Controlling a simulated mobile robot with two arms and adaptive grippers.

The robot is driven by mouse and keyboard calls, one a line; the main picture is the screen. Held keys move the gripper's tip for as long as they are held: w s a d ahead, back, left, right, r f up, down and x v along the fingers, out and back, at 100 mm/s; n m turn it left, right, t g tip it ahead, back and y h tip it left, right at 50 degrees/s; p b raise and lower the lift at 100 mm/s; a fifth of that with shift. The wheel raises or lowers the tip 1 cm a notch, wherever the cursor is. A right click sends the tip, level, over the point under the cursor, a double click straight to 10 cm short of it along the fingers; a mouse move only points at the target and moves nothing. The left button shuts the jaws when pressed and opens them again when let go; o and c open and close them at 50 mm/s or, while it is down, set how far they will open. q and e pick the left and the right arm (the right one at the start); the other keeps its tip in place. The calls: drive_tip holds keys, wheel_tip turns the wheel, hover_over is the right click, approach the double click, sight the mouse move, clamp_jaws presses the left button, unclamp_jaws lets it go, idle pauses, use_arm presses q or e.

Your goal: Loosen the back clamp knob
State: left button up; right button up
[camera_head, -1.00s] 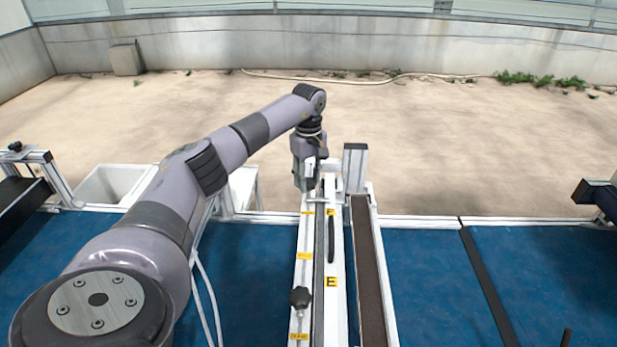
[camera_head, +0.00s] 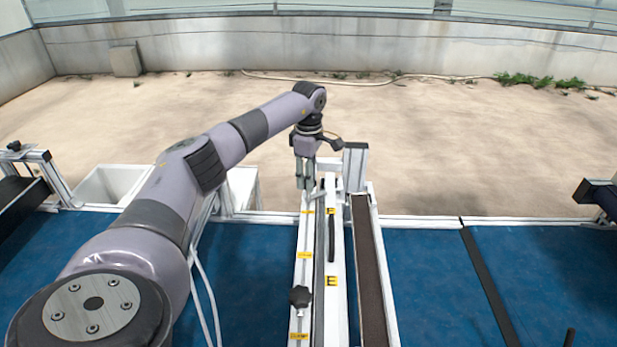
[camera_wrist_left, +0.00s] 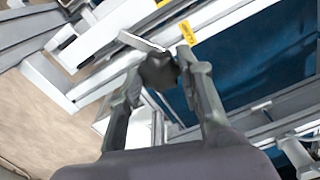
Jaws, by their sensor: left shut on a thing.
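My left gripper (camera_head: 306,184) reaches down to the far end of the white rail (camera_head: 303,243) in the head view. In the left wrist view, my left gripper (camera_wrist_left: 156,80) is shut on a dark knob, the back clamp knob (camera_wrist_left: 158,70), with one finger on each side of it. In the head view the gripper hides this knob. A second black clamp knob (camera_head: 300,297) stands at the near end of the same rail, free of any gripper. My right gripper is in neither view.
Yellow labels (camera_head: 304,255) mark the rail. A brown belt strip (camera_head: 367,270) in a metal frame runs along its right. A short upright post (camera_head: 355,167) stands close to the gripper's right. Blue surfaces (camera_head: 432,285) lie on both sides. White bins (camera_head: 110,185) stand at the back left.

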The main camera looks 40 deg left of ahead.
use_arm(q)
drive_tip(key=n, duration=0.5)
drive_tip(key=shift+n, duration=0.3)
drive_tip(key=n, duration=0.5)
drive_tip(key=shift+n, duration=0.3)
drive_tip(key=o, duration=1.2)
drive_tip(key=shift+c, duration=0.2)
wheel_tip(320, 180, up, 12)
idle(0.4)
